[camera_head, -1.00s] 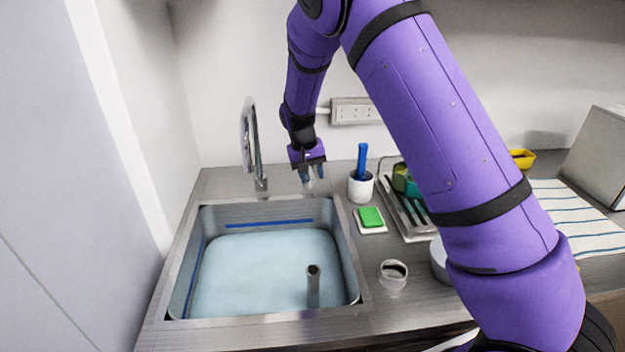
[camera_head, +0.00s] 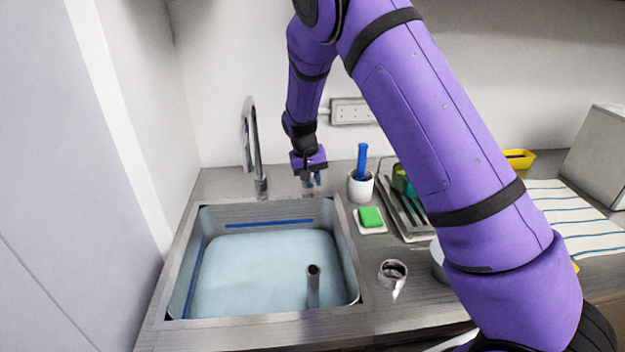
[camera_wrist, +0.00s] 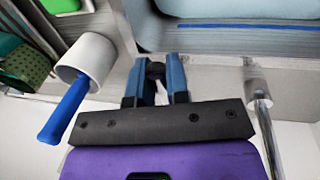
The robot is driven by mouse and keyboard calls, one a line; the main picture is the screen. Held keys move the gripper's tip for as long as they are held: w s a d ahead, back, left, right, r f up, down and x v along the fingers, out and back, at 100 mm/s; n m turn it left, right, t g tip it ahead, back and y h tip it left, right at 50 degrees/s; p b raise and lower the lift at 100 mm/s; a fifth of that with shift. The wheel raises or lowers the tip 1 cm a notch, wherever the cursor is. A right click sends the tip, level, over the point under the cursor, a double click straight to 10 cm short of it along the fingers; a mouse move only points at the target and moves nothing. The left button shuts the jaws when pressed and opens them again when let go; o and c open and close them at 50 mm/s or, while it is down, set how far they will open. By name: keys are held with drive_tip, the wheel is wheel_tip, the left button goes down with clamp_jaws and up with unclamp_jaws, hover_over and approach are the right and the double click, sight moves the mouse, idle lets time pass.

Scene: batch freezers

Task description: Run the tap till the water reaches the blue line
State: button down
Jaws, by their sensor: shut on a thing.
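The steel sink (camera_head: 350,265) holds pale blue water (camera_head: 255,270). The blue line (camera_head: 268,224) on its back wall shows just above the water's edge; it also shows in the wrist view (camera_wrist: 240,28). The curved tap (camera_head: 257,150) stands behind the sink, and I see no clear stream from its spout. My gripper (camera_head: 312,185) is right of the tap, low over the counter. In the wrist view its blue fingers (camera_wrist: 155,85) are shut on a small dark knob (camera_wrist: 156,70), seemingly the tap's control. The fingers hide much of it.
An upright pipe (camera_head: 313,288) stands in the sink. Right of the sink are a white cup with a blue brush (camera_head: 361,185), a green sponge (camera_head: 370,217), a small metal cup (camera_head: 393,273) and a dish rack (camera_head: 405,215). A wall socket (camera_head: 350,111) is behind my gripper.

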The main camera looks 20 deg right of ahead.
drive_tip(key=w+d+n+t, duration=0.1)
drive_tip(key=d+n, duration=0.7)
drive_tip(key=d, duration=0.1)
drive_tip(key=shift+w+d+t, duration=0.25)
drive_tip(key=shift+w+t, duration=0.05)
idle(0.3)
drive_tip(key=c, duration=1.1)
unclamp_jaws()
drive_tip(key=shift+r, duration=0.1)
drive_tip(key=v, duration=1)
drive_tip(key=shift+r, duration=0.3)
drive_tip(key=shift+d, duration=0.1)
